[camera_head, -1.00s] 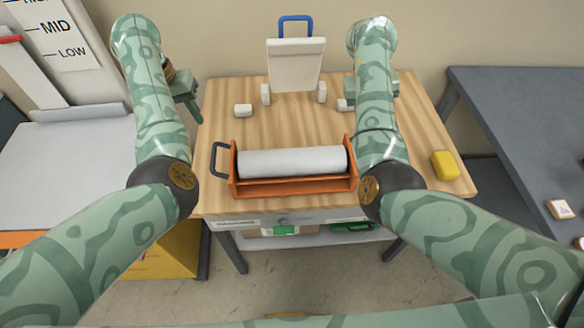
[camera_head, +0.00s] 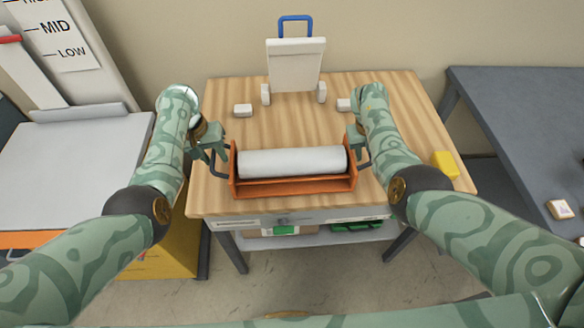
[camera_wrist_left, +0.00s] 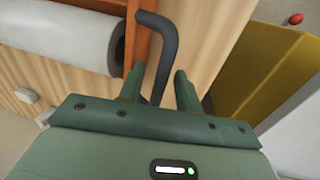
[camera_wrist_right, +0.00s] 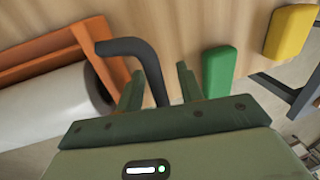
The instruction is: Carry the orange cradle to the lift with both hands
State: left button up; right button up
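The orange cradle (camera_head: 295,187) stands on the wooden table (camera_head: 290,115) with a white roll (camera_head: 292,162) lying in it. Its dark left handle (camera_wrist_left: 165,50) runs between the fingers of my left gripper (camera_wrist_left: 158,85), which are apart on either side of it. Its dark right handle (camera_wrist_right: 150,65) runs between the spread fingers of my right gripper (camera_wrist_right: 158,85). In the head view my left gripper (camera_head: 217,152) and right gripper (camera_head: 358,150) flank the cradle. The lift's grey platform (camera_head: 70,160) is at the left, beside a board marked MID and LOW (camera_head: 62,35).
A white stand with a blue handle (camera_head: 296,62) and small white blocks (camera_head: 243,110) are at the table's back. A yellow block (camera_head: 445,165) is at the right; a green block (camera_wrist_right: 218,70) shows in the right wrist view. A grey table (camera_head: 520,120) stands at right.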

pick_arm(q)
grip_shut()
pick_arm(e)
grip_shut()
pick_arm(q)
jog(key=shift+w+r, duration=0.1)
jog(key=shift+r, duration=0.1)
pick_arm(e)
jog(key=shift+r, duration=0.15)
